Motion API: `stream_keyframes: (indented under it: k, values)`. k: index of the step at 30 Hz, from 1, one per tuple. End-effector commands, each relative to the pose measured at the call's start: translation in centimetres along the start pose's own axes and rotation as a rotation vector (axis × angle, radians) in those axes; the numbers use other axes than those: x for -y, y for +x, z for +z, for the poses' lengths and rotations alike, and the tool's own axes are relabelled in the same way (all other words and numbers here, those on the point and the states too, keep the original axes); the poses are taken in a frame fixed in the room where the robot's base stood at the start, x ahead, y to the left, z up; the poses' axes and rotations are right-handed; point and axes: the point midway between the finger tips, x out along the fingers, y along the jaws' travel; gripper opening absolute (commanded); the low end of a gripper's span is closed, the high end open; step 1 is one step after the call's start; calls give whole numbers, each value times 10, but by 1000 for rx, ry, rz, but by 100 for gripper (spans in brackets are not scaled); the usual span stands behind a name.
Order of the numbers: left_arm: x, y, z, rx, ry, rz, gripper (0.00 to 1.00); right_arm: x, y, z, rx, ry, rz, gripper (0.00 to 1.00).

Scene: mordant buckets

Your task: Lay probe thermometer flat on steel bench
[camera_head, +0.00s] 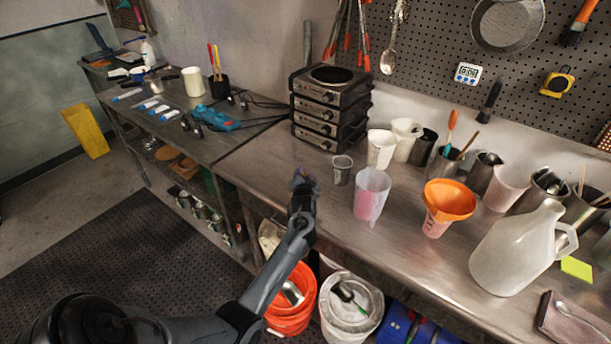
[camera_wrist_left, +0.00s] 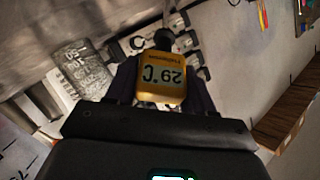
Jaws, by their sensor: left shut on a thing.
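The probe thermometer (camera_wrist_left: 162,76) is in the left wrist view, with a yellow body and a display reading 29 °C upside down. My left gripper (camera_head: 302,180) is shut on it, with a dark finger on each side of the yellow body. In the head view this gripper is over the front edge of the steel bench (camera_head: 262,162), and the thermometer cannot be made out clearly there. Its probe is not clearly seen. My right gripper is in neither view.
A small metal cup (camera_head: 342,170) and a pink-tinted beaker (camera_head: 371,194) stand right of the gripper. Stacked hot plates (camera_head: 328,112) stand behind it. An orange funnel (camera_head: 449,200) and white jug (camera_head: 512,250) are farther right. Bare bench lies left of the cup.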

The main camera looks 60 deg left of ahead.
Motion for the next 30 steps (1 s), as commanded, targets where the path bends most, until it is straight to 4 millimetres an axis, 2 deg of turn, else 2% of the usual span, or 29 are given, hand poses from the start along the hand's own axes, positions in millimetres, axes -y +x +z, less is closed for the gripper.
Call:
stream_keyframes:
  k: [6, 7, 12, 23, 30]
  values:
    - [0, 0, 0, 0, 0, 0, 22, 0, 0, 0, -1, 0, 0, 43]
    - [0, 0, 0, 0, 0, 0, 56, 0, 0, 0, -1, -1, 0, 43]
    - [0, 0, 0, 0, 0, 0, 82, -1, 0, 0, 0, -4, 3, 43]
    - [0, -2, 0, 0, 0, 1, 83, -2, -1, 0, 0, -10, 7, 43]
    - [0, -28, -1, -1, -1, 1, 83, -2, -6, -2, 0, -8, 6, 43]
